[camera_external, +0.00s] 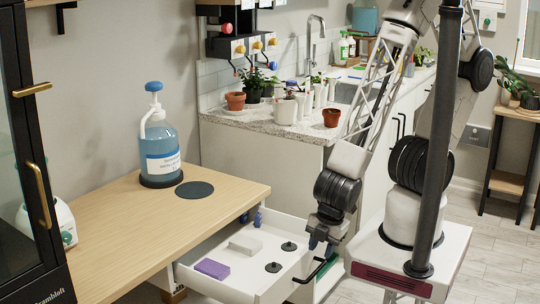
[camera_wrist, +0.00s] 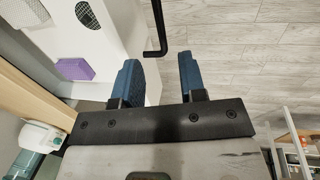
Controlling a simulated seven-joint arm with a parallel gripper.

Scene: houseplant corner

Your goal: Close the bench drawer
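The bench drawer (camera_external: 238,289) is white and stands pulled out from under the wooden bench top (camera_external: 133,218). Its black bar handle (camera_external: 318,270) is on the drawer front, and it also shows in the wrist view (camera_wrist: 161,28). My gripper (camera_external: 321,246) is at the drawer front, close to the handle. In the wrist view my gripper (camera_wrist: 160,72) has its two blue fingers apart with nothing between them. The handle's end lies just beyond the gap between the fingertips. Whether a finger touches the drawer front cannot be told.
In the drawer lie a purple block (camera_external: 212,268), a pale grey block (camera_external: 245,244) and black round pieces (camera_external: 273,267). A blue pump bottle (camera_external: 161,148) stands on the bench. A white pedestal (camera_external: 440,260) is at right. Floor (camera_wrist: 250,60) beyond the handle is clear.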

